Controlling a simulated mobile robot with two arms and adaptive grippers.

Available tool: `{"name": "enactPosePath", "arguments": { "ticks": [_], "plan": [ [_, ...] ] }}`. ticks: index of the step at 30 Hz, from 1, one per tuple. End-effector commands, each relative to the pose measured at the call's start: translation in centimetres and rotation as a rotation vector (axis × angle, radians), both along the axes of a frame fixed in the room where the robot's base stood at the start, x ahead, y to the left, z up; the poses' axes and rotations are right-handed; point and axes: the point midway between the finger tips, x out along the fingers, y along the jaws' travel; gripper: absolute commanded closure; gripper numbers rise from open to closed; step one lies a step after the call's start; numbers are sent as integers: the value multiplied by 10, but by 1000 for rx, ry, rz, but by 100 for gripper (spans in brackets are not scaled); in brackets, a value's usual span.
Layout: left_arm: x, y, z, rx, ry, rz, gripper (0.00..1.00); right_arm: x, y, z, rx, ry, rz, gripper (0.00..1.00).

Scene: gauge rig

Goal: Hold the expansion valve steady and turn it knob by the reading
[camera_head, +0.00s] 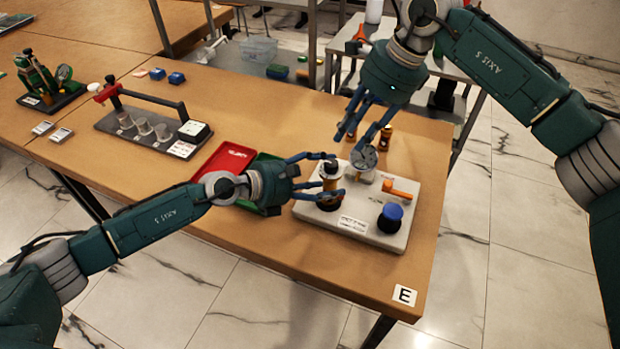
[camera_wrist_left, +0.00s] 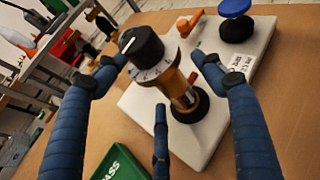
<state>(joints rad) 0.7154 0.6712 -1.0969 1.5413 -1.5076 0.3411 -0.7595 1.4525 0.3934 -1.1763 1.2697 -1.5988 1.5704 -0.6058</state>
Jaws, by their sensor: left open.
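The expansion valve (camera_head: 329,178) stands upright on a light grey base plate (camera_head: 360,229). In the left wrist view, the valve's brass body (camera_wrist_left: 176,84) carries a marked collar and a black knob (camera_wrist_left: 141,47) with a white pointer line. My left gripper (camera_head: 333,177) is open, with its fingers spread on either side of the valve; contact is not visible. My right gripper (camera_head: 364,132) is above the back of the plate, fingers apart and seemingly empty. A round gauge (camera_head: 364,157) sits just below its fingers; its reading is too small to make out.
The plate also bears an orange lever (camera_head: 401,189) and a blue knob (camera_head: 391,214). Red (camera_head: 226,160) and green trays lie left of it, partly behind my left arm. A grey rack with cups (camera_head: 150,128) stands farther left. The table's front right corner is clear.

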Motion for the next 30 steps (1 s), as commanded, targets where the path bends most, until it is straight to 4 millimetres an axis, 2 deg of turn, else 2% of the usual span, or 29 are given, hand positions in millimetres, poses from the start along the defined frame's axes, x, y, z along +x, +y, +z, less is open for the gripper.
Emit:
{"name": "enactPosePath", "arguments": {
  "ticks": [4, 13, 14, 21, 22, 30],
  "plan": [
    [6, -9, -4, -1, -1, 0, 31, 0, 0, 0, 0, 0, 0, 69],
    [7, -10, -5, 0, 0, 0, 31, 0, 0, 0, 0, 0, 0, 69],
    [7, -10, -5, 0, 0, 0, 33, 0, 0, 0, 0, 0, 0, 69],
    [6, -10, -5, 0, 1, 0, 81, 0, 0, 0, 0, 0, 0, 69],
    [6, -10, -5, 0, 1, 0, 84, 0, 0, 0, 0, 0, 0, 69],
    [7, -9, -6, 3, 0, 1, 86, 0, 0, 0, 0, 0, 0, 69]
  ]
}}
